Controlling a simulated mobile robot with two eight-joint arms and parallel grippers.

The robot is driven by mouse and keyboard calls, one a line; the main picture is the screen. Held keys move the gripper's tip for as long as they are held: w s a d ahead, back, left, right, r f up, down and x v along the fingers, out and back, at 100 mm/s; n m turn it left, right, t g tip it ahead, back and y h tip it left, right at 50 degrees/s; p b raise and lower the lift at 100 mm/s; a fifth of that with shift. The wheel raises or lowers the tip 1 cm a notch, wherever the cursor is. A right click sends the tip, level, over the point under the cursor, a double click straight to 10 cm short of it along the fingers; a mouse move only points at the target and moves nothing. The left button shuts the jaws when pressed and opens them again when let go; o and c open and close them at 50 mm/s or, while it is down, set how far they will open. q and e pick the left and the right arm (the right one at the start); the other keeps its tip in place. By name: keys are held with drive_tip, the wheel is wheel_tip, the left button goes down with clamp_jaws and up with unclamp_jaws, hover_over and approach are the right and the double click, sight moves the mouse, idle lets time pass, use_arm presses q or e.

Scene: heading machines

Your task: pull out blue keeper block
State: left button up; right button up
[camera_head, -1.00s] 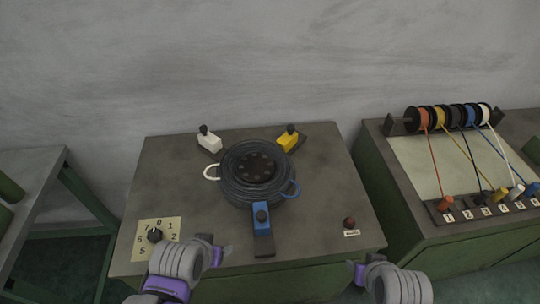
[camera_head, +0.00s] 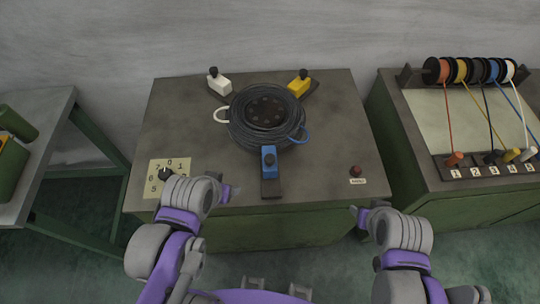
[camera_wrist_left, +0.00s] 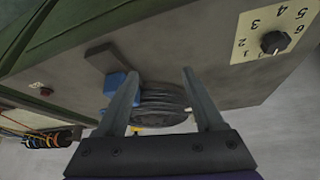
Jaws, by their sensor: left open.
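The blue keeper block (camera_head: 269,160) sits on a dark rail (camera_head: 271,188) at the front of the round black coil machine (camera_head: 264,118). It also shows in the left wrist view (camera_wrist_left: 113,86), partly behind a finger. My left gripper (camera_head: 228,193) is at the table's front edge, left of the blue block and apart from it. In the left wrist view its two fingers (camera_wrist_left: 163,95) are spread with nothing held between them. My right gripper (camera_head: 358,213) is in front of the table's right part; whether its jaws are open is not clear.
A white block (camera_head: 219,86) and a yellow block (camera_head: 299,87) stand behind the coil. A numbered dial (camera_head: 165,174) is at the front left and a red button (camera_head: 356,170) at the front right. A wire-spool bench (camera_head: 430,110) stands to the right.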

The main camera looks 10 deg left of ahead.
use_arm(q)
drive_tip(key=w+d+r+n+g+b, duration=0.1)
drive_tip(key=w+d+r+n+g, duration=0.2)
drive_tip(key=w+d+r+n, duration=0.3)
wheel_tip(320, 180, up, 5)
drive_tip(key=n+g+b, duration=0.1)
drive_tip(key=n+g, duration=0.2)
drive_tip(key=n, duration=0.3)
hover_over(270, 158)
wheel_tip(270, 158, down, 11)
drive_tip(key=shift+w+r+b, duration=0.1)
drive_tip(key=shift+r+b, duration=0.1)
drive_tip(key=shift+b, duration=0.2)
use_arm(e)
drive_tip(key=f, duration=0.1)
drive_tip(key=s+f, duration=0.1)
drive_tip(key=f, duration=0.2)
drive_tip(key=shift+s, duration=0.25)
use_arm(q)
clamp_jaws()
